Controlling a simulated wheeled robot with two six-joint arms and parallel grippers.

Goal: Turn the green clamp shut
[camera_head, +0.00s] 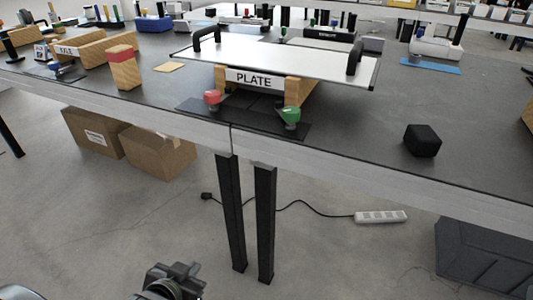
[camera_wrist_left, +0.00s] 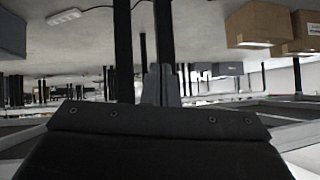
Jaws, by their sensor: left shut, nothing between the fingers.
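The green clamp (camera_head: 290,115) is a green knob on a dark base at the front edge of the table, in front of the right wooden block under the PLATE sign. A red clamp (camera_head: 212,98) stands to its left. My left gripper (camera_head: 183,270) is low at the bottom of the head view, over the floor in front of the table and well away from the clamps. Its closed fingers also show in the left wrist view (camera_wrist_left: 160,82), with nothing between them. The clamps cannot be made out there. My right gripper is not in view.
A white plate (camera_head: 300,62) with black handles rests on wooden blocks behind the clamps. A black cube (camera_head: 422,140) lies to the right, a red-topped wooden block (camera_head: 124,70) to the left. Table legs, cardboard boxes (camera_head: 160,150) and a power strip (camera_head: 381,217) are below.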

